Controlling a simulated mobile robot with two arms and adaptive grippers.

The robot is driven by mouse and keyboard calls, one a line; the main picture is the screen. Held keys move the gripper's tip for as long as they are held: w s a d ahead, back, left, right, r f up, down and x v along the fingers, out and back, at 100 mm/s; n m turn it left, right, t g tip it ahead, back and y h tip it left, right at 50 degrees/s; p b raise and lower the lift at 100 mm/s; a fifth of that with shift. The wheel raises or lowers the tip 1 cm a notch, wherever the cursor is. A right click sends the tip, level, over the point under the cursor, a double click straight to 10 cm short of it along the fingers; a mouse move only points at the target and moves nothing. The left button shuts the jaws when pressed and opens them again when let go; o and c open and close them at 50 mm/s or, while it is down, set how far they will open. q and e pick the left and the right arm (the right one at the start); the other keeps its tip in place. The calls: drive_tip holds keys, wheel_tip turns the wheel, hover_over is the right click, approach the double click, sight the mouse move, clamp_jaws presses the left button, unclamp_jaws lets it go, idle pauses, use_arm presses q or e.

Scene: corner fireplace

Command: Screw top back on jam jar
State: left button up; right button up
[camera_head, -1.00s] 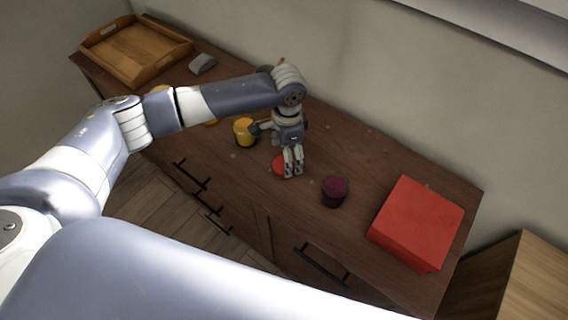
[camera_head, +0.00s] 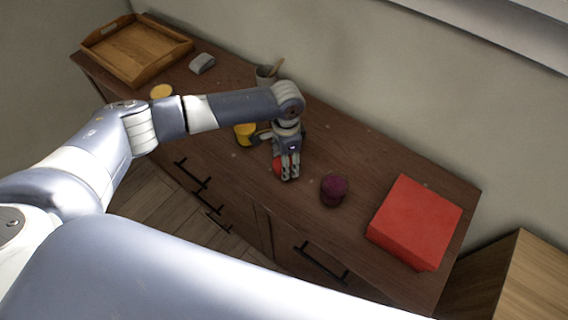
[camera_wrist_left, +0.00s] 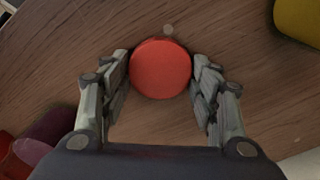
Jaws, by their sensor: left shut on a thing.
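The red round lid (camera_head: 279,168) is over the brown cabinet top; it also shows in the left wrist view (camera_wrist_left: 160,69). My left gripper (camera_head: 290,176) points down at the lid and is shut on it, with one finger on each side in the left wrist view (camera_wrist_left: 161,80). I cannot tell whether the lid is clear of the wood. The dark purple jam jar (camera_head: 333,191) stands upright to the right of the gripper, apart from it. Part of the jar shows at the lower left of the wrist view (camera_wrist_left: 68,126). My right gripper is out of view.
A yellow jar (camera_head: 243,134) stands just left of the gripper, partly hidden by it. A red box (camera_head: 416,222) lies at the right end. A cup with a utensil (camera_head: 264,76), a grey object (camera_head: 202,63) and a wooden tray (camera_head: 137,50) are towards the back left.

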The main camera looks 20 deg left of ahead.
use_arm(q)
drive_tip(key=shift+r, duration=0.45)
wheel_tip(320, 180, up, 2)
drive_tip(key=shift+w+r+b, duration=0.1)
drive_tip(key=shift+r+b, duration=0.05)
drive_tip(key=shift+b, duration=0.45)
drive_tip(key=s+d, duration=0.2)
drive_tip(key=s, duration=0.3)
drive_tip(key=s+d+r+b, duration=0.1)
drive_tip(key=s+d, duration=0.1)
drive_tip(key=s, duration=0.2)
drive_tip(key=s+d+b, duration=0.1)
drive_tip(key=s+d, duration=0.2)
drive_tip(key=s, duration=0.2)
drive_tip(key=shift+s+r, duration=0.3)
drive_tip(key=shift+r, duration=0.1)
